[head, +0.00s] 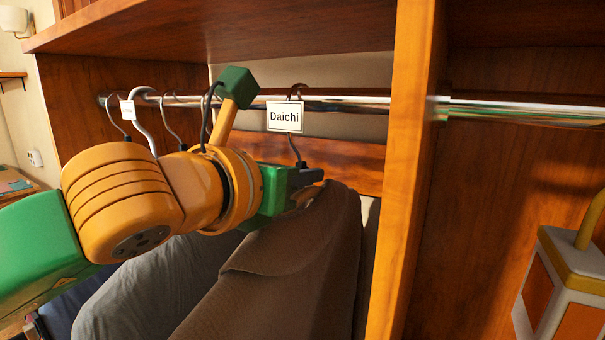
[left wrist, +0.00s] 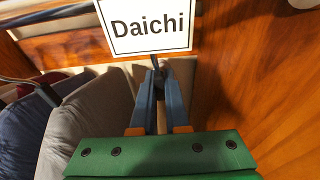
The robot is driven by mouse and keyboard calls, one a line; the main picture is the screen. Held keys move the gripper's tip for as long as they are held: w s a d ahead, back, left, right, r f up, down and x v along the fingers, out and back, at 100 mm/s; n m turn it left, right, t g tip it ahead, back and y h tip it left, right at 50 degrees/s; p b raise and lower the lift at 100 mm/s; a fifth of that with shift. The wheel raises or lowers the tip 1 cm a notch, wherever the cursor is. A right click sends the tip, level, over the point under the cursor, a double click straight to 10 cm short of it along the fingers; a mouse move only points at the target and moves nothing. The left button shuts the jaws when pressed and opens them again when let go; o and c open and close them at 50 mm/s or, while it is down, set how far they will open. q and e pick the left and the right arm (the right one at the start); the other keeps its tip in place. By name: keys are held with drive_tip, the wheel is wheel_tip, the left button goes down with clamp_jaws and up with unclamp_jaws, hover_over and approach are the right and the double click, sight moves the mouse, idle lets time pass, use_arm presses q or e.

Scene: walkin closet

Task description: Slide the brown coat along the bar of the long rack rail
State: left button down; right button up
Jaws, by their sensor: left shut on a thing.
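The brown coat (head: 295,265) hangs from a dark hanger (head: 296,150) on the metal bar (head: 350,104) of the long rack, close to the wooden upright on its right. A white tag reading "Daichi" (head: 285,116) hangs at the hanger's hook, and the tag also shows in the left wrist view (left wrist: 150,24). My left gripper (head: 312,181) is at the coat's top, just under the tag, with its fingers shut on the hanger's neck. In the left wrist view the fingers (left wrist: 159,80) meet at the dark neck below the tag. My right gripper is not in view.
A grey garment (head: 160,285) hangs left of the coat, with several hanger hooks (head: 172,120) further left. A wooden upright (head: 405,180) stands close on the coat's right. Beyond it is another bar (head: 520,113) and a white-and-orange lantern-like object (head: 560,275).

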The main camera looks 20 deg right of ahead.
use_arm(q)
drive_tip(key=shift+r, duration=0.2)
drive_tip(key=shift+w, duration=0.15)
drive_tip(key=shift+d, duration=0.1)
drive_tip(key=shift+r, duration=0.1)
drive_tip(key=shift+w+a, duration=0.2)
drive_tip(key=w+a, duration=0.2)
drive_tip(key=w, duration=0.1)
drive_tip(key=shift+a+p, duration=0.15)
drive_tip(key=shift+p, duration=0.2)
drive_tip(key=shift+s, duration=0.1)
